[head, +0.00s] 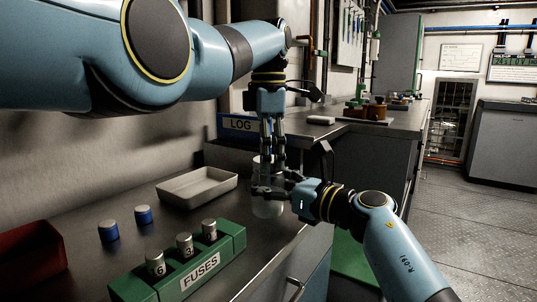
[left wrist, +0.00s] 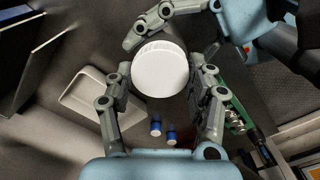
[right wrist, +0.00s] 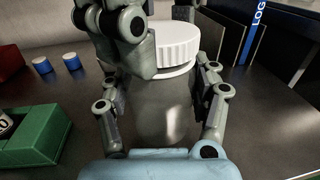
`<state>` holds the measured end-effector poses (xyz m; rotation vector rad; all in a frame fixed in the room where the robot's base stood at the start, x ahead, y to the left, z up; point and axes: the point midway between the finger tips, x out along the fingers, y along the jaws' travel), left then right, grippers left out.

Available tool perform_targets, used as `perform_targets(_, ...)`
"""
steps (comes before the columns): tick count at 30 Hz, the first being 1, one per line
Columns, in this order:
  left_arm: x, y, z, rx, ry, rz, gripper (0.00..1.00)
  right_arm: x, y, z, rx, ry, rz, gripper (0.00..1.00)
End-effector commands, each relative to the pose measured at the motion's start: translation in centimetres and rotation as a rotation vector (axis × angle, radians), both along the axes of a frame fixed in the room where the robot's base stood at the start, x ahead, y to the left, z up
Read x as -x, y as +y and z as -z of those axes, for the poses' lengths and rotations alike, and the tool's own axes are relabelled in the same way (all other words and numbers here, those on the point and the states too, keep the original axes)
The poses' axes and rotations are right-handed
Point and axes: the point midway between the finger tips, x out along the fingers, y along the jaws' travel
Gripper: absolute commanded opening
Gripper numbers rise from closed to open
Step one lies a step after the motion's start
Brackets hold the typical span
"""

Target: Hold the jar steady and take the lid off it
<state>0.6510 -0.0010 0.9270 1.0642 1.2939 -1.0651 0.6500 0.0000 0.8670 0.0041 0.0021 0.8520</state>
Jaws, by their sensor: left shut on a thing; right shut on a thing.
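The jar (right wrist: 160,110) is a clear, greyish cylinder standing upright on the dark bench; its lower part shows in the head view (head: 267,209). The white ribbed lid (right wrist: 178,45) is at its top, with a pale ring just below it. The lid is a round white disc in the left wrist view (left wrist: 160,68). My left gripper (head: 268,158) comes from above and is shut on the lid. My right gripper (head: 274,191) comes from the side and is shut around the jar body. The left fingers hide part of the lid in the right wrist view.
A white tray (head: 197,187) lies left of the jar. A green fuse holder (head: 180,264) with several fuses is nearer, beside two blue-capped pieces (head: 143,215) (head: 108,232). A blue LOG binder (head: 240,125) stands behind. A red box (head: 28,255) is at the left edge.

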Motion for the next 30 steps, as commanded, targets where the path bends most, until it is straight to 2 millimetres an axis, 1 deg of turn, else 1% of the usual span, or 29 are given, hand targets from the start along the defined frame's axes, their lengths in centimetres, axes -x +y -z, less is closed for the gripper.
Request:
perform_targets(21,0.0,0.0,-2.1,0.0,-0.002,0.0,0.17,0.0,0.0,0.1,0.002,0.001,0.0,0.0)
perform_targets(30,0.0,0.0,-2.2,-0.001,0.0,0.001,0.17,0.0,0.0,0.1,0.001,0.001,0.001,0.0)
